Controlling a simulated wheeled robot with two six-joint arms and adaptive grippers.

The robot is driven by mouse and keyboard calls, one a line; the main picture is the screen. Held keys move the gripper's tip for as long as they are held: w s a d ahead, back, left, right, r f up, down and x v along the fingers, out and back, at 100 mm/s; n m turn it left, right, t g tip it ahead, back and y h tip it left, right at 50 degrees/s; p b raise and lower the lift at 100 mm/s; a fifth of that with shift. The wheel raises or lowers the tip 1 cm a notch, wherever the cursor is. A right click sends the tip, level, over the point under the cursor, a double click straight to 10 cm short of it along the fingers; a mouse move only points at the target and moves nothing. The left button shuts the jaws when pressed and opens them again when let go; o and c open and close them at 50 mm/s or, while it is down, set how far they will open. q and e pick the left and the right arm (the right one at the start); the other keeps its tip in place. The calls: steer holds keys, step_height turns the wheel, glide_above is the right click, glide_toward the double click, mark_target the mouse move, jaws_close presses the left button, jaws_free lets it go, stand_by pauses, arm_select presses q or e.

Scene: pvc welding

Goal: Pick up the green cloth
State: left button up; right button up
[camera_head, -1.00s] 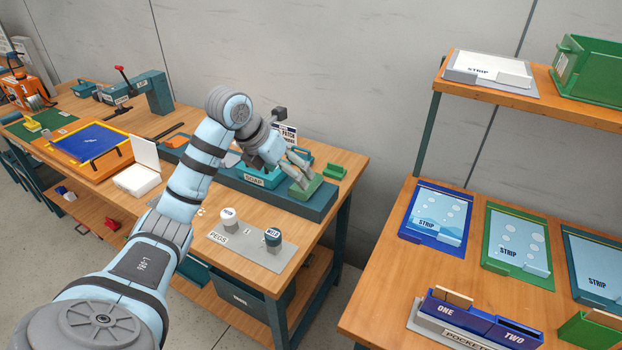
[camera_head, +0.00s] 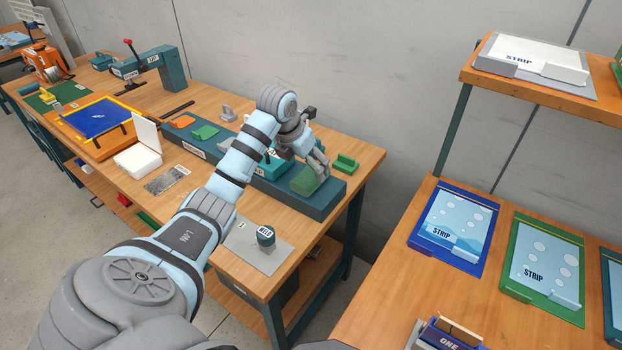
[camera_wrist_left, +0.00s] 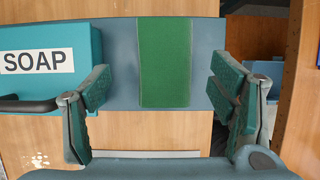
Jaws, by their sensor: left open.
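The green cloth (camera_head: 305,181) is a flat rectangle on the right end of a long dark teal block (camera_head: 313,207) on the wooden bench. In the left wrist view the cloth (camera_wrist_left: 165,62) lies between my two fingers, with a gap to each side. My left gripper (camera_head: 318,166) is at the cloth in the head view, its fingers partly in front of it. In the left wrist view the gripper (camera_wrist_left: 160,78) is wide open and empty. My right gripper is not in view.
A teal box labelled SOAP (camera_wrist_left: 45,65) sits left of the cloth on the same block. A small green holder (camera_head: 345,164) stands at the block's right end. A grey plate with a WELD peg (camera_head: 266,238) lies in front. Another wooden table with STRIP boards (camera_head: 453,225) is at right.

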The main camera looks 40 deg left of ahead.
mark_target(310, 175)
arm_select(q)
steer(key=x, duration=0.4)
steer(key=shift+s+d, duration=0.1)
steer(key=shift+d, duration=0.25)
steer(key=shift+f, duration=0.25)
steer(key=shift+c, duration=0.3)
steer(key=c, duration=1.2)
